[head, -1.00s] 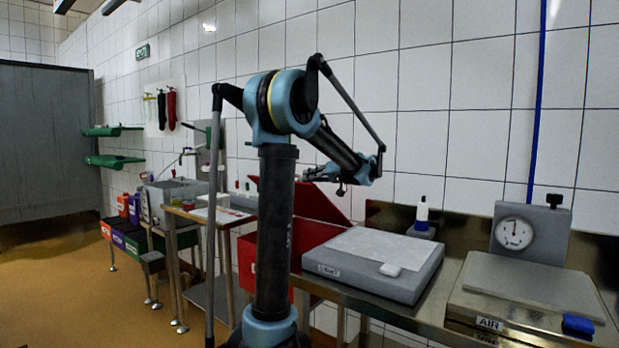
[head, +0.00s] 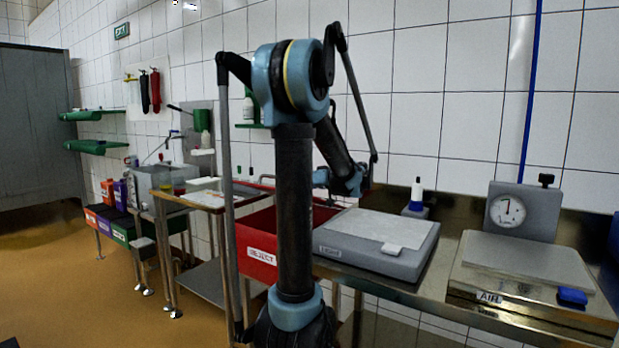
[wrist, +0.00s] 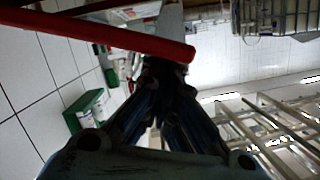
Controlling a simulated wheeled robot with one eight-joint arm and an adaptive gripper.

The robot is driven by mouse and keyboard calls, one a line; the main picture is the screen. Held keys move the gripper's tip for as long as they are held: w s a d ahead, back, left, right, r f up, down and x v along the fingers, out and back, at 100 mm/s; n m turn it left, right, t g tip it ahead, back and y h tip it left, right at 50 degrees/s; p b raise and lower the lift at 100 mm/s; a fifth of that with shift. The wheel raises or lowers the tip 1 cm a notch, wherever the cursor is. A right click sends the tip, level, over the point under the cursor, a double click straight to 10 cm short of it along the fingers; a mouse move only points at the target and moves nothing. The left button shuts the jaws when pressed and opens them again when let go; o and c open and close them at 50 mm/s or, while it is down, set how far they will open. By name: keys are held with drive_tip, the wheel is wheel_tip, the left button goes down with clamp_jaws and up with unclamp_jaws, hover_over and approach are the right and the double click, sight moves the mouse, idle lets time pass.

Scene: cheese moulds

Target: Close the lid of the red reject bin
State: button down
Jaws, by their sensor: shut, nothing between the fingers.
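The red reject bin (head: 262,256) stands under the bench edge in the head view, its white label facing me. Its top looks at least partly open, with dark red inside showing; my arm column hides its middle. The raised lid is not clearly visible in the head view; a thin red strip (head: 256,186) above the bin may be its edge. In the wrist view a long red bar (wrist: 110,35) crosses the upper left, close to my gripper (wrist: 167,72); I cannot tell whether they touch.
A grey slab (head: 378,240) with a white sheet lies right of the bin. A scale (head: 528,262) with a dial stands farther right. Tiled wall stands behind; brown floor is free at left.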

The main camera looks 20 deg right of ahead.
drive_tip(key=shift+s+a+f, duration=0.1)
drive_tip(key=shift+a+f, duration=0.1)
drive_tip(key=shift+f, duration=0.05)
drive_tip(key=shift+d, duration=0.1)
